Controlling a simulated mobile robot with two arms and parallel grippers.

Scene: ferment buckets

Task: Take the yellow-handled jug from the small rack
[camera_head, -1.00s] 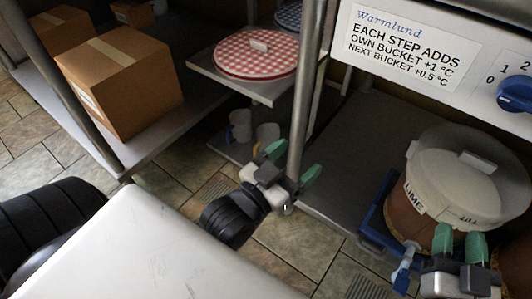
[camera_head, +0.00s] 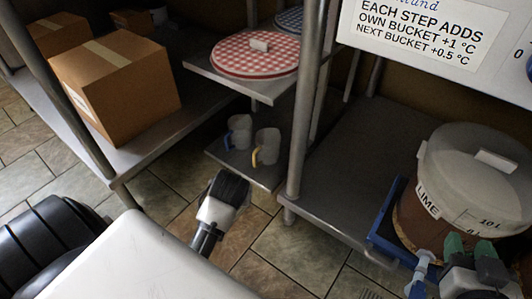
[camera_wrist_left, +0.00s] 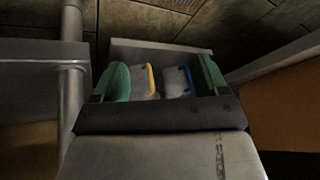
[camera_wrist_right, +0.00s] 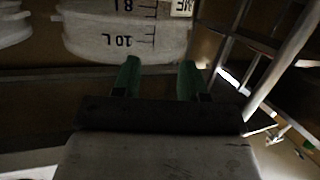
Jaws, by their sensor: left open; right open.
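The yellow-handled jug (camera_head: 269,146) stands upright on the small rack (camera_head: 242,166), beside a blue-handled jug (camera_head: 239,133). In the left wrist view the yellow-handled jug (camera_wrist_left: 140,83) shows ahead of the left fingers, nearer the left fingertip, with the blue-handled jug (camera_wrist_left: 176,83) to its right. My left gripper (camera_wrist_left: 163,77) is open and empty. Its fingers do not show in the head view, where my left arm points towards the rack. My right gripper (camera_head: 469,246) is open in front of a lidded bucket (camera_head: 465,185) marked LIME; its fingers also show in the right wrist view (camera_wrist_right: 159,78).
A metal post (camera_head: 299,130) stands just right of the jugs. A shelf with a red checkered lid (camera_head: 250,60) hangs above them. A cardboard box (camera_head: 125,90) is on the left shelf. The bucket sits in a blue stand (camera_head: 385,225). Tiled floor lies in front.

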